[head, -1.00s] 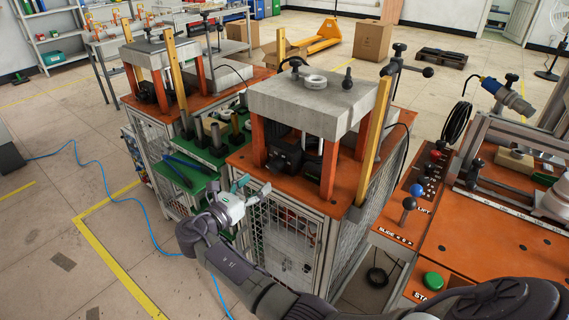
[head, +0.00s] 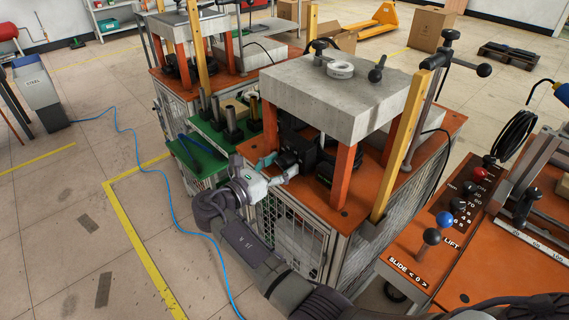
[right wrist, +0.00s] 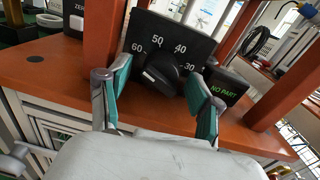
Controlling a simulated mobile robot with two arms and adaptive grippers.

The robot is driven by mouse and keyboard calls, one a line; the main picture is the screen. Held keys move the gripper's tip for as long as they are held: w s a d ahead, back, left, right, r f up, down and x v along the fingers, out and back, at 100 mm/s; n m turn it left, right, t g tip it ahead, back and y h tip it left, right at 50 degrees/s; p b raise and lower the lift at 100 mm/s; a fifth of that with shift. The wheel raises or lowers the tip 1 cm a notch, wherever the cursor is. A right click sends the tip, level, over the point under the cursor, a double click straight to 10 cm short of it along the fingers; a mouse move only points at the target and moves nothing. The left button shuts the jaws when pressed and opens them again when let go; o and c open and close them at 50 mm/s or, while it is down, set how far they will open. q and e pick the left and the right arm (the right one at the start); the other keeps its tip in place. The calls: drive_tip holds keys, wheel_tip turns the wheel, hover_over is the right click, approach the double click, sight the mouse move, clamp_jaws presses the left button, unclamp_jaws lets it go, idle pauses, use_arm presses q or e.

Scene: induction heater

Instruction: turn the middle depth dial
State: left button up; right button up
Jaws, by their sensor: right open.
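The black depth dial (right wrist: 162,74) sits on a dark panel marked 60, 50, 40, 30 in the right wrist view. Its pointer is toward the left side, near 60. My right gripper (right wrist: 160,92) is open, its two green-padded fingers on either side of the dial and somewhat nearer the camera. I cannot tell whether they touch it. In the head view the right gripper (head: 280,172) is at the front of the nearer orange station, by the black dial housing (head: 298,140) under the concrete slab. The left gripper is not in view.
Orange posts (head: 342,178) flank the dial under the concrete slab (head: 340,92). A NO PART display (right wrist: 226,88) is right of the dial. A green shelf with dark posts (head: 222,130) stands to the left. A lever console (head: 440,225) is at the right.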

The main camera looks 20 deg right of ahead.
sight(281, 164)
drive_tip(key=c, duration=1.1)
drive_tip(key=m, duration=0.6)
drive_tip(key=shift+b, duration=0.4)
drive_tip(key=o, duration=1.1)
drive_tip(key=shift+d, duration=0.1)
wheel_tip(281, 164, up, 10)
